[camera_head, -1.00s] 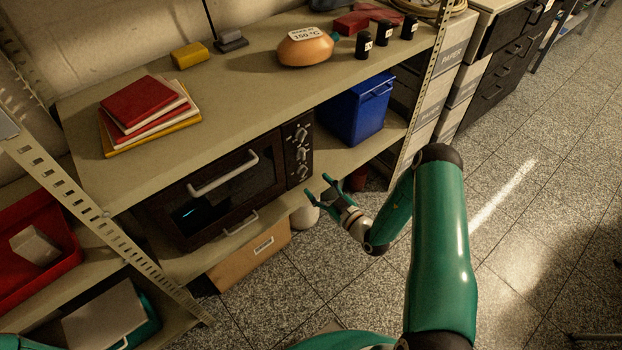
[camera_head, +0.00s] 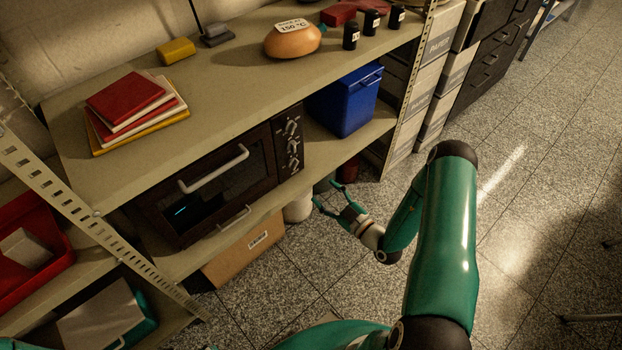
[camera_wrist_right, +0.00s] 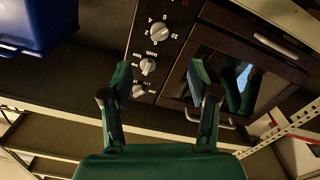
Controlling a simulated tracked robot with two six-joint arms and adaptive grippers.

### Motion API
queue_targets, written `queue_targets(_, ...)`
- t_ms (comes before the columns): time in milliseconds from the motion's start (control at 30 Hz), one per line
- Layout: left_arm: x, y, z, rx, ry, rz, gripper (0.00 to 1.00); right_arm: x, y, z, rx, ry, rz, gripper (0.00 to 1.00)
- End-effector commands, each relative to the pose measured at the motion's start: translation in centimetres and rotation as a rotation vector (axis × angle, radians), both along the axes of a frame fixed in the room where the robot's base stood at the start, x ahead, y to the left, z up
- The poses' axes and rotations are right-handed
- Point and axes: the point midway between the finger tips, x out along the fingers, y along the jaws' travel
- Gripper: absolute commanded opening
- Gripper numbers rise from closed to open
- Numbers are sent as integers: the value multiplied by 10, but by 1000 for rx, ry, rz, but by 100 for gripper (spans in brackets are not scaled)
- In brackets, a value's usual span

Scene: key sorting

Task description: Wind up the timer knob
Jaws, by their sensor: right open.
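The dark oven (camera_head: 205,192) stands on the shelf under the top board, its door shut. Its control panel (camera_head: 289,142) is on the right side of the front and carries several pale knobs; they are small in the head view. In the right wrist view a knob with a number scale (camera_wrist_right: 158,30) shows clearly, with a second knob (camera_wrist_right: 148,66) and a third (camera_wrist_right: 138,90) below it. I cannot tell which is the timer knob. My right gripper (camera_head: 326,193) is open and empty, in front of the panel and apart from it. My left gripper is not in view.
A blue bin (camera_head: 345,105) stands right of the oven. A perforated shelf post (camera_head: 408,95) rises beyond it. A cardboard box (camera_head: 243,250) and a white container (camera_head: 298,208) are below the oven.

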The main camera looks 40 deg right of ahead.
Motion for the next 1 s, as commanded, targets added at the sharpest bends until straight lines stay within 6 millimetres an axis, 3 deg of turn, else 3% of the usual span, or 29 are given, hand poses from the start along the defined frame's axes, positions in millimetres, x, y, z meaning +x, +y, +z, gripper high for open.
queue_targets(167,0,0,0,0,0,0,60,0,1,0,-366,-30,7,60)
queue_targets(533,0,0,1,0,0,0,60,7,-1,1,-1440,-161,13,60)
queue_targets(1000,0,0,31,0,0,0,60,3,-4,1,-2791,-308,-42,60)
